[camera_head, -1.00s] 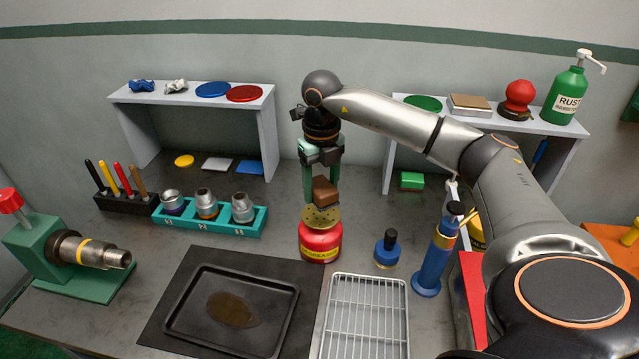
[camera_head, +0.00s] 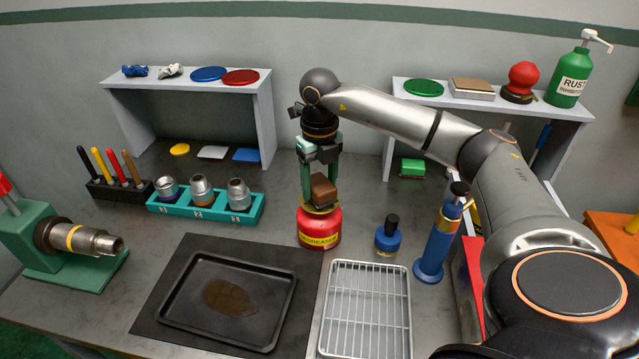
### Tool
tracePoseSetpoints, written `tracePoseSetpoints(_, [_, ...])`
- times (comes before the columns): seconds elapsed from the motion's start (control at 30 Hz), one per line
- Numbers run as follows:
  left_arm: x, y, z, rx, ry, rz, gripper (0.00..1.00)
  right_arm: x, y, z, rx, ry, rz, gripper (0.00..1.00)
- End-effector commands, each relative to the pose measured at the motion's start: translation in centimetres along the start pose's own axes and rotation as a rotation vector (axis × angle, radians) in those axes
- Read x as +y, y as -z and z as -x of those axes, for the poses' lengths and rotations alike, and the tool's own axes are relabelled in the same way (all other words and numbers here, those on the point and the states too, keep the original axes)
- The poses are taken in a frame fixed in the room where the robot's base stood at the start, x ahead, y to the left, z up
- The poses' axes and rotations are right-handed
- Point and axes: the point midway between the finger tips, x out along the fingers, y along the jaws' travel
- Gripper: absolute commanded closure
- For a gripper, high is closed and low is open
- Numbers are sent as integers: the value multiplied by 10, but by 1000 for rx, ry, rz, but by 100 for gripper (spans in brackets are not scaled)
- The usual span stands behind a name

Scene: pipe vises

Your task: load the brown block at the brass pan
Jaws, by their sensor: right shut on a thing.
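The brown block (camera_head: 323,189) is between the green fingers of my right gripper (camera_head: 320,184), which is shut on it. The block is at the top of the red degreaser can (camera_head: 319,232), over the brass pan (camera_head: 319,209). The block hides most of the pan, and only its front rim shows. The block appears to touch the pan or be just above it; I cannot tell which. My left gripper is not in view.
A blue bottle (camera_head: 388,237) and a blue pump cylinder (camera_head: 437,245) stand to the right. A wire rack (camera_head: 366,305) and a black tray (camera_head: 287,312) lie in front. A teal holder (camera_head: 257,210) with metal fittings is at left. Shelves stand behind.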

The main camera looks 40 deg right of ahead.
Motion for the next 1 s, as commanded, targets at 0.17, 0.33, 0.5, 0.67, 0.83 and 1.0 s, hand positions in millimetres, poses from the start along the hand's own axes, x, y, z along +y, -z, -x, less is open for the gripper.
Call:
tracePoseSetpoints(0.17, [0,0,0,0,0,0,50,0,0,0,-1,0,0,83])
tracePoseSetpoints(0.33, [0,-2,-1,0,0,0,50,0,0,-2,0,0,0,83])
tracePoseSetpoints(0.5, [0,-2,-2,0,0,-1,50,0,0,-5,0,0,0,83])
tracePoseSetpoints(0.67, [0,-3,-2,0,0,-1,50,0,0,-7,0,0,0,83])
tracePoseSetpoints(0.83, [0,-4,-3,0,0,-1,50,0,0,-9,0,0,0,83])
tracePoseSetpoints(1.0, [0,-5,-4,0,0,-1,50,0,0,-11,0,0,0,83])
